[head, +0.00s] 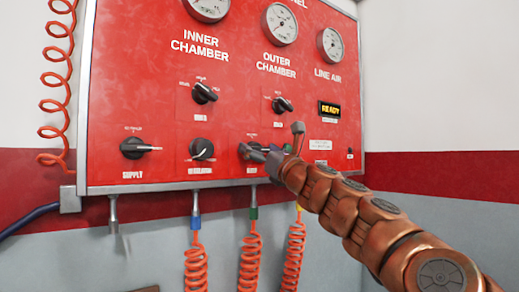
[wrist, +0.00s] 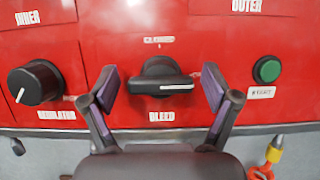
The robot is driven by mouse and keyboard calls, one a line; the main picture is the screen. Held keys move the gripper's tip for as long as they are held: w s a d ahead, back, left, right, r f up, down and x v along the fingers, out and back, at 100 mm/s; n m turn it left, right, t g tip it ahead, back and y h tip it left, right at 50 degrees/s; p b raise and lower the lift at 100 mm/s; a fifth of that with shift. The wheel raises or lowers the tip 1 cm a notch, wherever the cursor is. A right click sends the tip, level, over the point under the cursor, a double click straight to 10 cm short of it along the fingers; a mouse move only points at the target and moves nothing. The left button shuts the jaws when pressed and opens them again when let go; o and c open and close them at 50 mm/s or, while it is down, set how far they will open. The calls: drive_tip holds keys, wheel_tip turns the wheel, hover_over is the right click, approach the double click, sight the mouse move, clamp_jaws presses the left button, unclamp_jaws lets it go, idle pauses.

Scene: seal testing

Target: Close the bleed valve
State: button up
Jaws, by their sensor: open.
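The bleed valve knob (wrist: 159,80) is a black bar-shaped knob above the label BLEED on the red panel. Its white pointer line lies nearly horizontal towards the right, while a mark reading CLOSED sits straight above the knob. My gripper (wrist: 160,90) is open, with one finger to the left and one to the right of the knob. A gap shows on both sides, so neither finger seems to touch it. In the head view my gripper (head: 265,154) is at the panel's lower row and hides most of the bleed knob.
The regulator knob (wrist: 36,82) is close to my left finger, and a green button (wrist: 267,69) is to the right. The supply knob (head: 132,148) and two selector knobs (head: 205,93) (head: 282,104) are on the panel. Orange coiled hoses (head: 250,262) hang below its edge.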

drive_tip(key=c, duration=1.2)
drive_tip(key=shift+o, duration=0.2)
drive_tip(key=shift+n, duration=0.4)
drive_tip(key=n+g+y, duration=0.1)
drive_tip(key=n, duration=0.1)
drive_tip(key=n+g+y+p, duration=0.1)
drive_tip(key=n, duration=0.2)
drive_tip(key=shift+d, duration=0.1)
drive_tip(key=n+g+p, duration=0.1)
drive_tip(key=n, duration=0.2)
drive_tip(key=n+g+y+p, duration=0.1)
drive_tip(key=n+g, duration=0.1)
drive_tip(key=n, duration=0.1)
drive_tip(key=shift+n+y, duration=0.3)
drive_tip(key=n+g+p, duration=0.2)
drive_tip(key=n, duration=0.3)
drive_tip(key=shift+f+n+g+h+p, duration=0.1)
drive_tip(key=shift+n+g+h+p, duration=0.3)
drive_tip(key=shift+n, duration=0.85)
drive_tip(key=shift+f+n+g+h+p, duration=0.15)
drive_tip(key=shift+n+g+p, duration=0.4)
drive_tip(key=shift+n, duration=0.7)
drive_tip(key=shift+a, duration=0.2)
